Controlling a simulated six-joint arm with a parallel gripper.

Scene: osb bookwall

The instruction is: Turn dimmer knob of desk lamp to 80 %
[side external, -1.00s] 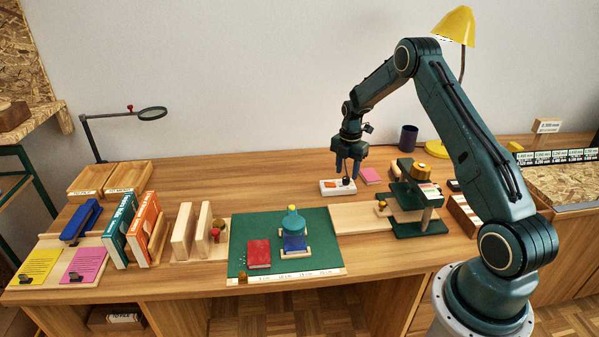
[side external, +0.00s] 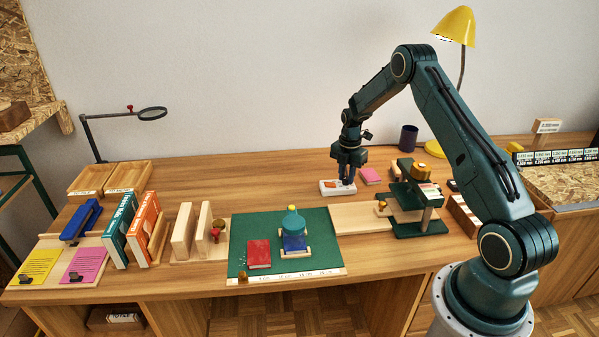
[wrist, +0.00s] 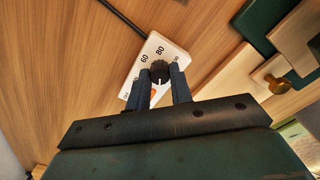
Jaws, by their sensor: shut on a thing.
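The white dimmer box (side external: 330,188) lies on the desk with an orange patch on top. In the wrist view the box (wrist: 177,53) shows printed numbers, with 60 and 80 readable beyond the dark round knob (wrist: 159,67). A short white mark shows on the knob's near side. My gripper (wrist: 161,75) is shut on the knob, one finger on each side. In the side view my gripper (side external: 347,181) points down at the box's right end and hides the knob. The yellow desk lamp (side external: 456,26) stands behind my arm, its shade's underside bright.
A pink note pad (side external: 370,176) and a dark cup (side external: 408,138) are near the box. A green press-like fixture (side external: 407,197) stands to its right. A cable (wrist: 120,17) runs from the box. The desk left of the box is clear.

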